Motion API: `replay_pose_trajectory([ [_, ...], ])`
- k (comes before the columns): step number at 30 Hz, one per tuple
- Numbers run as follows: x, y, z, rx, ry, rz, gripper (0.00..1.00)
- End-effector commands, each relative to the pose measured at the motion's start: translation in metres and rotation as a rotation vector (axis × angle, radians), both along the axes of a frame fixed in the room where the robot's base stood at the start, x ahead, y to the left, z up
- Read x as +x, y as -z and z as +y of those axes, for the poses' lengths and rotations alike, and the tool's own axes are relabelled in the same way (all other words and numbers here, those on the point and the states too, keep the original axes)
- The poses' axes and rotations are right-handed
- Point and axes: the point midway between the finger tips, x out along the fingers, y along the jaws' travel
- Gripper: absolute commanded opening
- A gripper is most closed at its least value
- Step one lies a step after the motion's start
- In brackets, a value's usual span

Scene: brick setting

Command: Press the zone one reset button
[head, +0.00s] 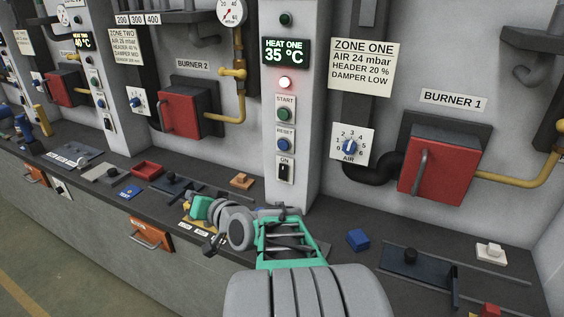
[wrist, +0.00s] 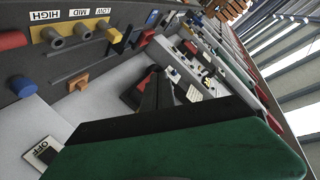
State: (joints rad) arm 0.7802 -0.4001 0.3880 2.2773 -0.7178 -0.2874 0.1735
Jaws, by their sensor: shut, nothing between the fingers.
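The zone one reset button (head: 284,145) is a round blue button on a pale plate marked RESET. It is on the narrow pillar in the head view, below the green START button (head: 284,114) and above the ON switch (head: 284,170). Nothing covers it in the head view. My gripper (wrist: 158,92) is shut and empty in the wrist view, its dark fingers side by side. In the head view my arm is low over the counter, below and apart from the button, and the fingertips are hard to make out. I cannot tell whether the button shows in the wrist view.
The HEAT ONE display (head: 285,52) reads 35 °C, above a glowing lamp (head: 285,83). The red burner 1 box (head: 437,168) and air dial (head: 350,146) stand right of the pillar. An orange block (head: 241,181) and a blue block (head: 358,240) lie on the dark counter.

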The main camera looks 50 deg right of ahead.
Motion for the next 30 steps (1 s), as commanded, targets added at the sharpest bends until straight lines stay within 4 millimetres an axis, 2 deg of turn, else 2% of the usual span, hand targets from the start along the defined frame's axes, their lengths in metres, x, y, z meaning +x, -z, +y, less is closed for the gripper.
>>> replay_pose_trajectory([
  [1,-0.007,0.006,-0.039,0.059,0.093,-0.105,0.00],
  [3,-0.021,-0.006,-0.082,0.126,0.199,-0.252,0.00],
  [6,-0.048,-0.019,-0.129,0.192,0.321,-0.414,0.00],
  [9,-0.069,-0.027,-0.157,0.228,0.398,-0.515,0.00],
  [14,-0.082,-0.032,-0.171,0.246,0.437,-0.572,0.00],
  [23,-0.081,-0.033,-0.171,0.245,0.434,-0.570,0.00],
  [30,-0.074,-0.033,-0.193,0.245,0.435,-0.568,0.00],
])
